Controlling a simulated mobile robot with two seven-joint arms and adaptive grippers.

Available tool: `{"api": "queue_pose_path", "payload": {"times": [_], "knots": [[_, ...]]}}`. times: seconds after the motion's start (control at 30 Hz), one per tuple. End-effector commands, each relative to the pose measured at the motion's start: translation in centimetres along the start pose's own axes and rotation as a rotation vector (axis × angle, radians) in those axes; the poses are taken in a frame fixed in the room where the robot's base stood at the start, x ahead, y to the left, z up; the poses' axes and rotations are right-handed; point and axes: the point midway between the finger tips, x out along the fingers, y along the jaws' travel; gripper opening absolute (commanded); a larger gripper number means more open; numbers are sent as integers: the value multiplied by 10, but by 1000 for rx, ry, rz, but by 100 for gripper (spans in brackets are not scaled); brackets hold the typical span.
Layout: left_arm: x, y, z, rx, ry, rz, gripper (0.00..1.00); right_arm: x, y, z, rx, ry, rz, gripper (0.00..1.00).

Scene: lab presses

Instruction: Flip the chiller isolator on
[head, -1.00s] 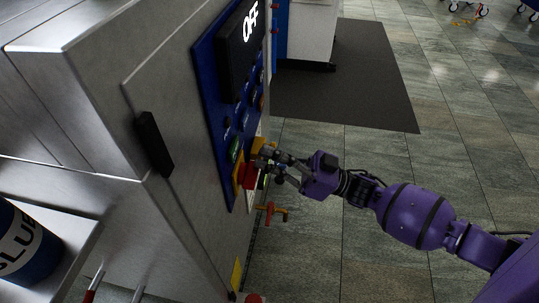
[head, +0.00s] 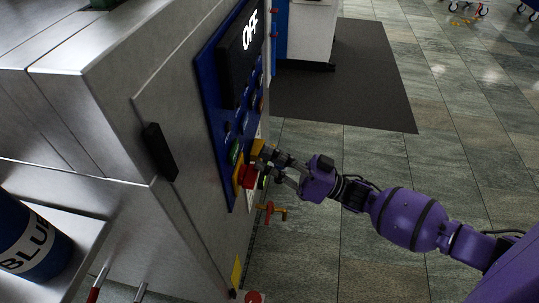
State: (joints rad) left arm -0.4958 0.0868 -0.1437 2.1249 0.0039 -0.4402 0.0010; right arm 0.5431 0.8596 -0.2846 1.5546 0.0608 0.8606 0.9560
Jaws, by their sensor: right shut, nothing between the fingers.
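The blue control panel (head: 213,95) is on the side of the steel machine, with a black display (head: 244,45) reading OFF. Low on the panel is a red and yellow switch, its red part (head: 248,176) showing beside my fingers; I take it for the chiller isolator but cannot read a label. My right gripper (head: 263,160) is shut and empty, its fingertips at the yellow part (head: 257,147) by the red part. Whether they touch it cannot be told, as the fingers hide part of it. My left gripper is not in view.
A black handle (head: 159,151) sticks out from the machine's door. A red-handled valve (head: 270,212) is below the panel. A blue drum (head: 35,248) stands at lower left. A dark mat (head: 345,80) lies on the open tiled floor to the right.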

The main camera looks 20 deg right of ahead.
Motion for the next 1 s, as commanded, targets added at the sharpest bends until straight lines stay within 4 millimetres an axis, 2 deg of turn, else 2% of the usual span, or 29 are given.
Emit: {"api": "queue_pose_path", "payload": {"times": [0.3,0.7,1.0], "knots": [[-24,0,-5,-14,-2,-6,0,-2,10,7,270,-2,96,0],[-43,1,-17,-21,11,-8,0,-8,19,22,630,-3,222,0],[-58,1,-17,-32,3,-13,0,-12,21,35,895,-3,315,0]]}}
